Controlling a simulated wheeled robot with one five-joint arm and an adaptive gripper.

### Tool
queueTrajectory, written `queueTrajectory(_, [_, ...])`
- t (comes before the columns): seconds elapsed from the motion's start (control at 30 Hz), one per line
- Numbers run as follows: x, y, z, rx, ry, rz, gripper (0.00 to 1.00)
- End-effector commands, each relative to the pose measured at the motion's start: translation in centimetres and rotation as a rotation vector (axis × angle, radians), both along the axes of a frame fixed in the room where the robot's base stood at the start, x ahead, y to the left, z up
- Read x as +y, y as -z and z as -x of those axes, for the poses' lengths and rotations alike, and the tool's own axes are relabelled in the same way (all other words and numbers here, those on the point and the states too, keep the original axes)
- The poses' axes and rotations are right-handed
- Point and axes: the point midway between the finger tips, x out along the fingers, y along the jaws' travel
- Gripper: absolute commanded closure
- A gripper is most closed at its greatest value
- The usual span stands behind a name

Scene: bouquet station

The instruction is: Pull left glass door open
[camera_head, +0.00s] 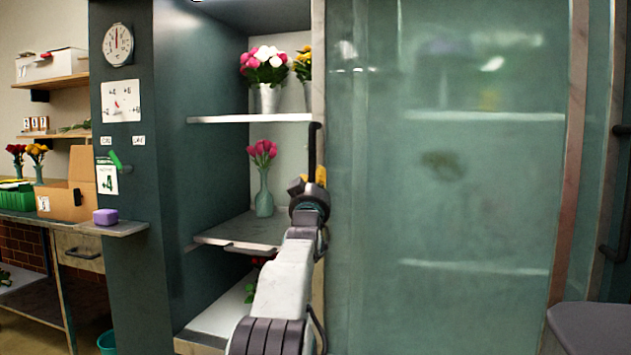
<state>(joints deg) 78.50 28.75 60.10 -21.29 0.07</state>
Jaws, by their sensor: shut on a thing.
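The left glass door (450,210) is a large greenish pane in a pale frame. It stands to the right of an open gap that shows the cabinet's shelves. Its dark upright handle (313,146) is on the frame's left edge. My gripper (311,186) is at the lower part of this handle and is shut on it. The wrist hides the handle's lower end and the exact contact.
In the gap, pink tulips in a green vase (264,195) stand on the middle shelf (215,238), left of my gripper. Another dark handle (619,205) is at the far right. A workbench (120,229) stands left.

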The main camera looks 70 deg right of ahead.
Motion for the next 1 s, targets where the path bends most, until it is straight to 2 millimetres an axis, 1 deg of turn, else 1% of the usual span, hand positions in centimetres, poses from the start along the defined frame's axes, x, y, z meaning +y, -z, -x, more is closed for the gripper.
queueTrajectory(0.3, [0.03,-0.17,0.16,0.001,0.003,0.004,1.0])
queueTrajectory(0.33, [0.03,-0.17,0.16,0.001,0.003,0.004,0.7])
queueTrajectory(0.6, [0.03,-0.09,0.07,0.0,0.001,0.002,0.45])
queueTrajectory(1.0, [0.27,0.01,0.07,0.0,0.0,0.002,0.45])
